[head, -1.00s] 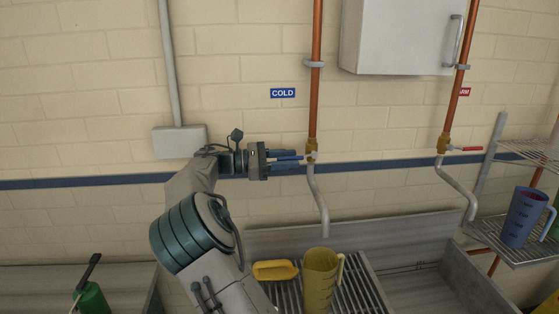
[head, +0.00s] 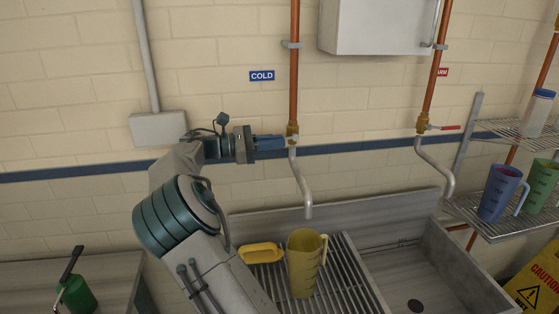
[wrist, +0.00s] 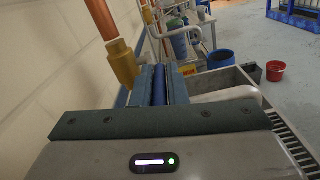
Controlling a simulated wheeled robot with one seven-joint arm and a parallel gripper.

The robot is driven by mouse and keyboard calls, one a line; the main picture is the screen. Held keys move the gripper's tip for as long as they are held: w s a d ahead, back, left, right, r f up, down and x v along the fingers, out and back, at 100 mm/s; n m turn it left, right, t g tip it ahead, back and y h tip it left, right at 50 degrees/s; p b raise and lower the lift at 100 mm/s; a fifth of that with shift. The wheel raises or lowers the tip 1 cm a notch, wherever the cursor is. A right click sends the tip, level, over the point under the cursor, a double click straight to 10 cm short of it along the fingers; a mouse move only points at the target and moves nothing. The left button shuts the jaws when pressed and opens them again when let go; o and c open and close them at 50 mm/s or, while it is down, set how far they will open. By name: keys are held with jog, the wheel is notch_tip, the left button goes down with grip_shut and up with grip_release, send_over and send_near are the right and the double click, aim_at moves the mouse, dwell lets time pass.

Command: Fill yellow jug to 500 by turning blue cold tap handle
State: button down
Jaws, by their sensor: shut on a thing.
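My gripper (head: 272,142) is shut on the blue cold tap handle (wrist: 158,86), which lies between its two fingers in the wrist view. The fingers hide most of the handle in the head view. The brass valve (head: 292,131) sits on the copper pipe under the blue COLD sign (head: 262,76). Its grey spout (head: 302,185) bends down above the yellow jug (head: 302,270). The jug stands upright on the slatted rack with its handle to the right. No water shows at the spout. The jug's marks and inside are too small to read.
A yellow object (head: 262,253) lies left of the jug. A red-handled warm tap (head: 440,127) and an open sink (head: 425,275) are on the right. A shelf holds a blue jug (head: 499,193) and a green jug (head: 540,186). A grey box (head: 158,128) is on the wall.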

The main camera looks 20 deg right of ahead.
dwell(0.8)
jog(key=r+y+p, duration=0.1)
jog(key=p, duration=0.1)
jog(key=shift+r+p, duration=0.25)
jog(key=shift+p, duration=0.15)
jog(key=shift+d+y+b, duration=0.15)
jog(key=shift+y+b, duration=0.25)
jog(key=shift+y, duration=0.3)
jog(key=shift+r+t+y, duration=0.35)
jog(key=shift+t+y, duration=0.05)
jog(key=shift+y, duration=0.4)
jog(key=shift+s+d+r+y, duration=0.1)
jog(key=shift+d+r+y, duration=0.2)
jog(key=shift+r+y, duration=0.35)
jog(key=shift+s+d+r+t+y, duration=0.1)
jog(key=shift+d+r+t+y, duration=0.05)
jog(key=shift+y, duration=0.6)
jog(key=shift+d+r+t+y, duration=0.15)
jog(key=shift+y, duration=0.55)
